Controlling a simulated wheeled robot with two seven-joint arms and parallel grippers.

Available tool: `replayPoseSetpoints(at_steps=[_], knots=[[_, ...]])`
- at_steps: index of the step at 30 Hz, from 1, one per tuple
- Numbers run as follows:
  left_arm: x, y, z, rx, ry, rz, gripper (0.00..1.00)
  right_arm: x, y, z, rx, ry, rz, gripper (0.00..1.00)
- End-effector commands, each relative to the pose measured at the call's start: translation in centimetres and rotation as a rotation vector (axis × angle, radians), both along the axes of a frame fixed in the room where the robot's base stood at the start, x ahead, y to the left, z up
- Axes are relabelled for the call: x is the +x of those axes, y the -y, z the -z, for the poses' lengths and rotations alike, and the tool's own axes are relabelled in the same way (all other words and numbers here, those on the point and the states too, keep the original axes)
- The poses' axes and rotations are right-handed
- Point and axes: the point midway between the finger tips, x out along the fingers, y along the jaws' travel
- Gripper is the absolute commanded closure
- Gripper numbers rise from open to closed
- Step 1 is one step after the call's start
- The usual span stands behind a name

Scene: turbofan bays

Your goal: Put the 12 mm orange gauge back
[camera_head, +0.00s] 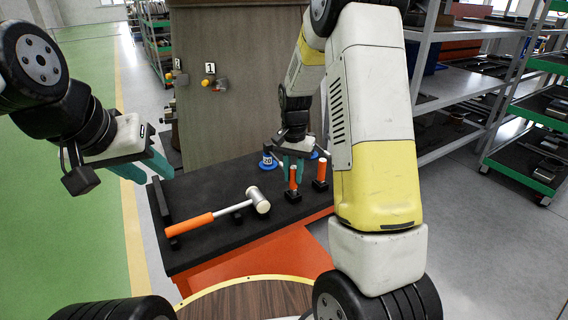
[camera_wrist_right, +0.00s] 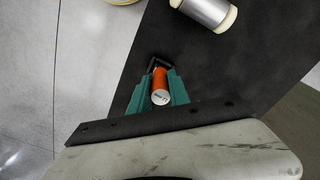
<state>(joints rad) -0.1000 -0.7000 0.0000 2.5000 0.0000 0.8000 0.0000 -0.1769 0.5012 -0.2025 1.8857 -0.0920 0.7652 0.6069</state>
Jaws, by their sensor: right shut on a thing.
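My right gripper (camera_head: 294,172) is shut on an orange gauge (camera_head: 293,177) with a pale, marked end cap. In the right wrist view the gauge (camera_wrist_right: 160,84) stands between the teal fingers (camera_wrist_right: 158,100); its label is too small to read surely. The gauge is upright, its lower end at a black holder (camera_head: 292,197); I cannot tell how deep it sits. A second orange gauge (camera_head: 321,169) stands in another black holder (camera_head: 320,185) just to the right. My left gripper (camera_head: 148,168) is open and empty, left of the bench top.
A mallet (camera_head: 228,210) with orange handle and silver head lies on the dark bench top (camera_head: 240,240) in front. Blue round pieces (camera_head: 267,161) are behind the gauges. A brown panel (camera_head: 240,85) rises at the back; shelves (camera_head: 470,75) stand right.

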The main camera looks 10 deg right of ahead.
Motion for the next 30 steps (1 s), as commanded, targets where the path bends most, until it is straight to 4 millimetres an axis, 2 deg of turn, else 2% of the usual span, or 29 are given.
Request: replayPoseSetpoints(at_steps=[22, 23, 24, 26, 30], knots=[[0.0, 0.0, 0.0, 0.000, 0.000, 0.000, 0.64, 0.0, 0.0, 1.1, 0.000, 0.000, 0.000, 1.00], [0.0, 0.0, 0.0, 0.000, 0.000, 0.000, 0.64, 0.0, 0.0, 1.1, 0.000, 0.000, 0.000, 0.74], [0.0, 0.0, 0.0, 0.000, 0.000, 0.000, 0.64, 0.0, 0.0, 1.1, 0.000, 0.000, 0.000, 0.66], [0.0, 0.0, 0.0, 0.000, 0.000, 0.000, 0.64, 0.0, 0.0, 1.1, 0.000, 0.000, 0.000, 0.54], [0.0, 0.0, 0.0, 0.000, 0.000, 0.000, 0.64, 0.0, 0.0, 1.1, 0.000, 0.000, 0.000, 0.52]])
